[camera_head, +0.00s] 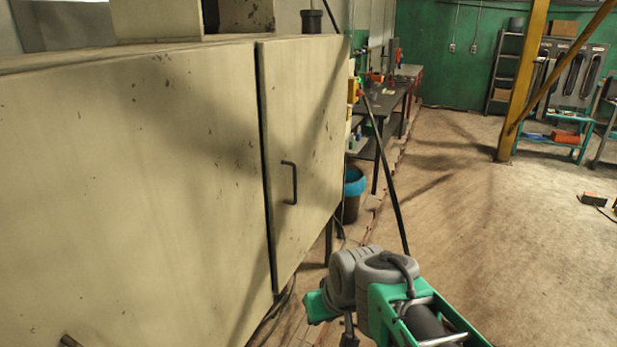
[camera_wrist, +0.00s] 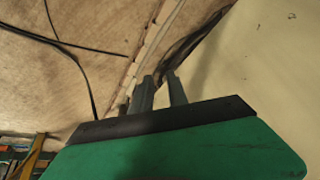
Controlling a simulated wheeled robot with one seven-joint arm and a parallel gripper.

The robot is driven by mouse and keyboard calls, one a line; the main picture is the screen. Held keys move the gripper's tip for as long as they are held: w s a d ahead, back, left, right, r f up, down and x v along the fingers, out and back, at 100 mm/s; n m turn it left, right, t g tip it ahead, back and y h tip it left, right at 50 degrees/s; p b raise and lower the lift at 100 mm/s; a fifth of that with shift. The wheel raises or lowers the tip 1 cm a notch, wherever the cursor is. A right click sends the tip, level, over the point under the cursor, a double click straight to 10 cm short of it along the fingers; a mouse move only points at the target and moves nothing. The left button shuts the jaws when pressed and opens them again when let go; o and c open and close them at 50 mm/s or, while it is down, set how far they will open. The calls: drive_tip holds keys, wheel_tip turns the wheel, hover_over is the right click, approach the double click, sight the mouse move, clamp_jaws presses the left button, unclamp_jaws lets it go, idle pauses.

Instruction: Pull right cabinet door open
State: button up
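The beige cabinet's right door (camera_head: 312,130) stands at the centre-left of the head view. A dark vertical gap runs down its left edge; I cannot tell whether it is slightly ajar. Its dark bar handle (camera_head: 290,183) is upright, near that edge. The wider left door (camera_head: 140,190) looks flat and closed. My arm is low in the head view, to the right of and apart from the handle. In the wrist view my gripper (camera_wrist: 160,88) shows two grey fingers apart with nothing between them. A beige surface (camera_wrist: 275,75) fills the right side there; the handle is not visible in it.
A dark bin with a blue liner (camera_head: 354,185) and a workbench (camera_head: 385,105) stand beyond the cabinet's right end. Cables lie on the floor below the cabinet. A yellow post (camera_head: 525,80) stands at the back right. The floor (camera_head: 480,230) on the right is mostly clear.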

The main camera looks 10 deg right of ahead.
drive_tip(key=w+r+n+t+y, duration=0.1)
drive_tip(key=w+r+t+y, duration=0.1)
drive_tip(key=w, duration=1.2)
drive_tip(key=w+d+r+n+t+y+p, duration=0.1)
drive_tip(key=w+r+t, duration=0.3)
drive_tip(key=w, duration=1)
drive_tip(key=w+r+n+t+y+p, duration=0.1)
drive_tip(key=w+r+t, duration=0.3)
drive_tip(key=w, duration=0.9)
drive_tip(key=shift+w+d+r+t+y, duration=0.15)
drive_tip(key=shift+w+t+y, duration=0.25)
drive_tip(key=shift+t+y, duration=0.4)
drive_tip(key=shift+c, duration=0.6)
clamp_jaws()
